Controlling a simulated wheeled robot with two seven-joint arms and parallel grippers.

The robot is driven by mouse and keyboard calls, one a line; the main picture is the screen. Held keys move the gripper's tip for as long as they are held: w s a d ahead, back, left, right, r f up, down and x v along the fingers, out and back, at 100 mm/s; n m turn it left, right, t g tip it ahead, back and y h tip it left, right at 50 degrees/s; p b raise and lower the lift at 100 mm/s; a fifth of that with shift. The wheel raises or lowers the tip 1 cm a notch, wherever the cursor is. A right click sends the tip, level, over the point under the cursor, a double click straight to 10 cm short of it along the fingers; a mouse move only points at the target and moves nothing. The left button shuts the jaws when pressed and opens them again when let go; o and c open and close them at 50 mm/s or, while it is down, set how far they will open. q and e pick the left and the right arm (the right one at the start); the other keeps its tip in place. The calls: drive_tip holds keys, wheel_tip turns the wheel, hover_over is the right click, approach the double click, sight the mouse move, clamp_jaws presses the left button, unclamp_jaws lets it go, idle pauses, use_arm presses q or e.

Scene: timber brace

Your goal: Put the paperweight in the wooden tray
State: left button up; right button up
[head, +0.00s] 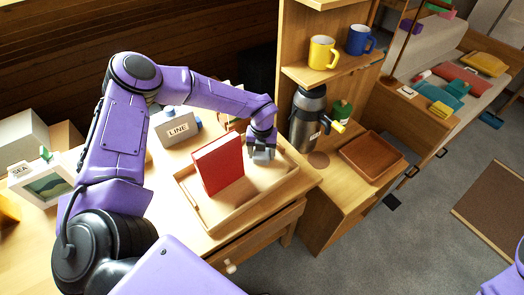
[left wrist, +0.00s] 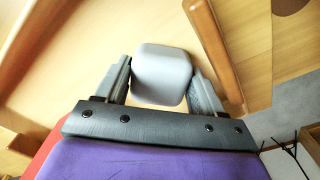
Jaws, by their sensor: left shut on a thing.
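A grey, rounded block, which looks like the paperweight (left wrist: 162,75), is between the fingers of my left gripper (left wrist: 162,88) in the left wrist view. The gripper is shut on it. In the head view my left gripper (head: 262,152) is over the far right part of a light wooden tray (head: 222,222) on the table, just right of a red book. In the wrist view the tray's rim (left wrist: 213,50) passes right beside the block. I cannot tell if the block touches the tray floor. My right gripper is not in view.
The red book (head: 218,163) stands upright in the tray. A box marked LINE (head: 176,129) is behind it. A steel flask (head: 307,118) stands to the right, near an empty brown tray (head: 373,156). Mugs (head: 322,52) are on the shelf above. The tray's front part is clear.

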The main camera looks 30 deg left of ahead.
use_arm(q)
drive_tip(key=shift+f+b, duration=0.2)
drive_tip(key=shift+b, duration=0.1)
drive_tip(key=o, duration=1)
drive_tip(key=shift+o, duration=0.2)
drive_tip(key=shift+r, duration=0.1)
drive_tip(key=shift+r+p, duration=0.3)
drive_tip(key=shift+r, duration=0.05)
wheel_tip(320, 180, up, 12)
drive_tip(key=b, duration=0.1)
drive_tip(key=shift+f+b, duration=0.2)
drive_tip(key=shift+b, duration=0.15)
